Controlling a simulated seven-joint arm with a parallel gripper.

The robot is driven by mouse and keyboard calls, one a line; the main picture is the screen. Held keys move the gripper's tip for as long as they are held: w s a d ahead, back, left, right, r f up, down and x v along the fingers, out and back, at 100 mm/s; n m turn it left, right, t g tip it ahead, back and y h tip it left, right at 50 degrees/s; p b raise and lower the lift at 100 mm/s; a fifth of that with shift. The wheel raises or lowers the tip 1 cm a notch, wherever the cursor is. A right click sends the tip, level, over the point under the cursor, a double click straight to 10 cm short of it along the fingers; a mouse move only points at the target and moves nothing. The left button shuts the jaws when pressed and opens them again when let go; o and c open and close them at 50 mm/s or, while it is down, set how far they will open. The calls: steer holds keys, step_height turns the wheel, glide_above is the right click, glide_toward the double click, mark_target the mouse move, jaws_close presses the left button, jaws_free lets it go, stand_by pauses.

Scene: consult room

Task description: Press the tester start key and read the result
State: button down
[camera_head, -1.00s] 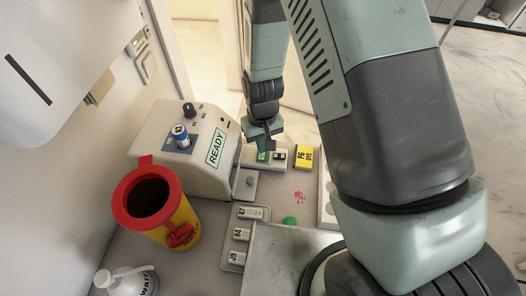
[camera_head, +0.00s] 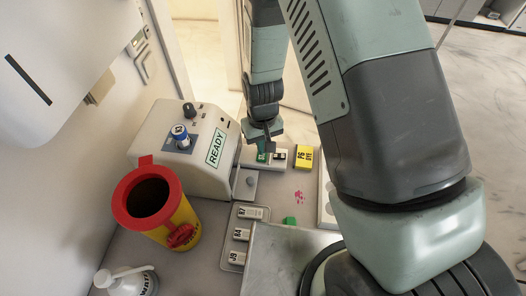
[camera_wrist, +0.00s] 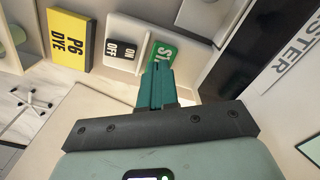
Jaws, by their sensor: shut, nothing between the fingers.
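The tester (camera_head: 150,128) is a white box at the left of the head view. Its label reads READY (camera_head: 216,147). The green start key (camera_head: 261,157) sits on a low white strip beside the tester, next to an ON/OFF switch (camera_head: 279,155). In the wrist view the start key (camera_wrist: 166,53) shows the letters "ST", the rest hidden by my fingers. The ON/OFF switch (camera_wrist: 122,51) is left of it. My gripper (camera_head: 270,147) is shut and empty, its tips (camera_wrist: 156,66) pointing at the key. I cannot tell whether they touch it.
A yellow P6 DYE block (camera_head: 303,157) lies right of the switch. A yellow bin with a red rim (camera_head: 183,217) stands in front of the tester. A tray with labelled pieces (camera_head: 232,258), a green block (camera_head: 290,221) and a white bottle (camera_head: 140,286) are nearer.

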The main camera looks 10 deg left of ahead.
steer(key=shift+f, duration=0.65)
steer(key=shift+r, duration=3.5)
steer(key=shift+r, duration=0.1)
steer(key=s+d+r+m+t, duration=0.1)
steer(key=d+r, duration=0.4)
steer(key=r, duration=0.6)
steer(key=s+d+r+m+t, duration=0.15)
steer(key=d+r, duration=0.25)
steer(key=r, duration=0.8)
steer(key=s+d+r+m+t, duration=0.3)
steer(key=s+d+r, duration=0.5)
steer(key=s, duration=0.5)
step_height(320, 180, up, 3)
steer(key=shift+d+f, duration=0.2)
steer(key=shift+d, duration=0.15)
